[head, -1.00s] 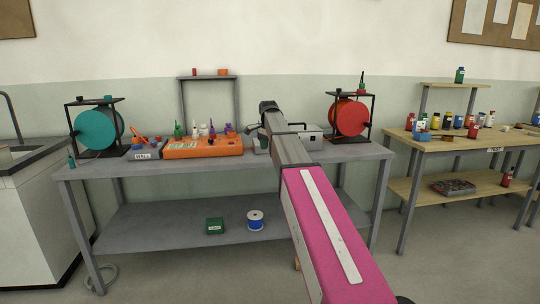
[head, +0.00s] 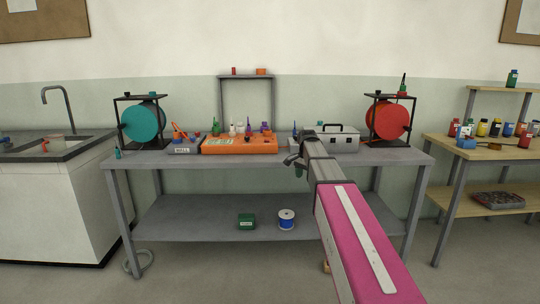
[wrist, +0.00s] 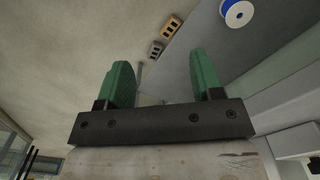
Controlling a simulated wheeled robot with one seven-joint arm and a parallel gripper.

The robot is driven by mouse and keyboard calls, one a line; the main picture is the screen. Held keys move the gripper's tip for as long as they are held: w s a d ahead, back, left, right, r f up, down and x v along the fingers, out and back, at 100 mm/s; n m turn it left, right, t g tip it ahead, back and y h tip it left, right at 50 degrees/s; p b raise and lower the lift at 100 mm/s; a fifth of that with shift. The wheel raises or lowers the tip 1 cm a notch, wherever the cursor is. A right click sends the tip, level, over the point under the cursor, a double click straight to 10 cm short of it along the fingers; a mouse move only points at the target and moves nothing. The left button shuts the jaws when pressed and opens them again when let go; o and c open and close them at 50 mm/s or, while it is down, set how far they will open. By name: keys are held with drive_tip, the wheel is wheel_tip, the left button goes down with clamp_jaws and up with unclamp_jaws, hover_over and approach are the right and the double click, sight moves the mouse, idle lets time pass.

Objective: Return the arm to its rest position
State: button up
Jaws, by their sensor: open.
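My gripper (wrist: 163,78) is open and empty in the wrist view, its two green fingers spread apart with nothing between them. In the head view, my pink and grey arm reaches forward from the lower right. Its end is in front of the grey workbench (head: 270,158), right of the middle, and a small green part of the gripper (head: 298,171) shows below it. The wrist view shows floor, the lower shelf and a blue and white spool (wrist: 238,13) beyond the fingers.
An orange tray (head: 240,146), a grey case (head: 345,144), a teal reel (head: 142,122) and a red reel (head: 387,120) stand on the bench. A green box (head: 246,221) is on its lower shelf. A sink (head: 45,148) is left, a wooden table (head: 490,150) right.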

drive_tip(key=s+f+n, duration=1)
drive_tip(key=s+f, duration=1.4)
drive_tip(key=s, duration=0.4)
drive_tip(key=shift+f, duration=0.35)
